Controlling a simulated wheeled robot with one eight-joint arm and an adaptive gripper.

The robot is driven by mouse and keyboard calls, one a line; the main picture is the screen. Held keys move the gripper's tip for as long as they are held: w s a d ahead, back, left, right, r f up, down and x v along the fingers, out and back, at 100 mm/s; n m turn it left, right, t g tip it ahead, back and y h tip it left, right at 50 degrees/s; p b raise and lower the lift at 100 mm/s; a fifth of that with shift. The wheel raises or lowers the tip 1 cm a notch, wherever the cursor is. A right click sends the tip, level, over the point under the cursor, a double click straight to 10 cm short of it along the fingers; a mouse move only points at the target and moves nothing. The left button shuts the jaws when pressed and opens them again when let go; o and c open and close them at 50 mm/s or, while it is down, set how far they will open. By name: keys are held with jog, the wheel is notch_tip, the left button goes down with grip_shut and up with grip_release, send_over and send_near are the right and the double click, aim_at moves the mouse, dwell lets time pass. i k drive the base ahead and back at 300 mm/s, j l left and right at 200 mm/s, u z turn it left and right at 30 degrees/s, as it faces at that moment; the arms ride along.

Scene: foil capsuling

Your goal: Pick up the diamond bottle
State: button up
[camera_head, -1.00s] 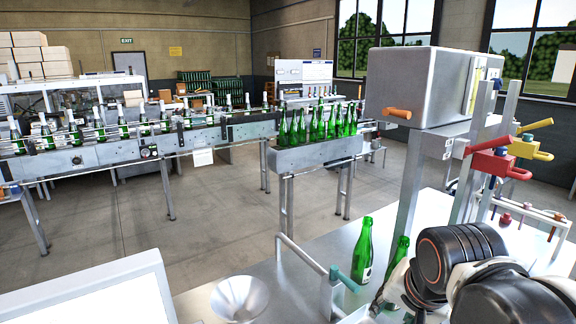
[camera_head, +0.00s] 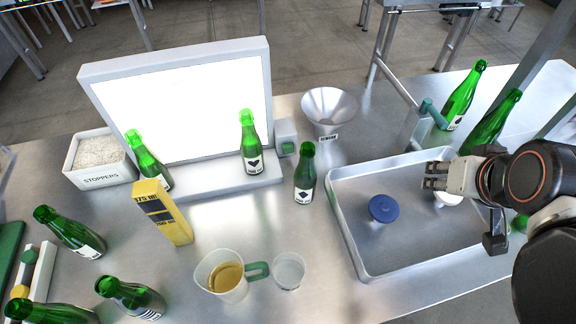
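Several green bottles with white labels stand or lean on the steel worktop. One bottle (camera_head: 250,145) stands in front of the lit white panel, with a dark mark on its label. Another bottle (camera_head: 305,180) stands right of it, also with a dark mark. A third bottle (camera_head: 147,160) is at the panel's left end, its label partly hidden by the yellow block. My gripper (camera_head: 432,176) is at the right, above the tray and apart from these bottles. Its finger gap is unclear.
A metal tray (camera_head: 338,205) holds a blue knob-like item (camera_head: 383,208). A funnel (camera_head: 329,108), stoppers bin (camera_head: 103,175), yellow block (camera_head: 163,212), jug (camera_head: 222,275) and glass (camera_head: 289,270) stand around. More bottles are at the left (camera_head: 70,232) and right (camera_head: 462,98).

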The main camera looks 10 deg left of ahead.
aim_at(305, 178)
jog(key=k+j+u, duration=0.1)
jog(key=u, duration=0.8)
jog(key=z, duration=1.4)
jog(key=u, duration=1.4)
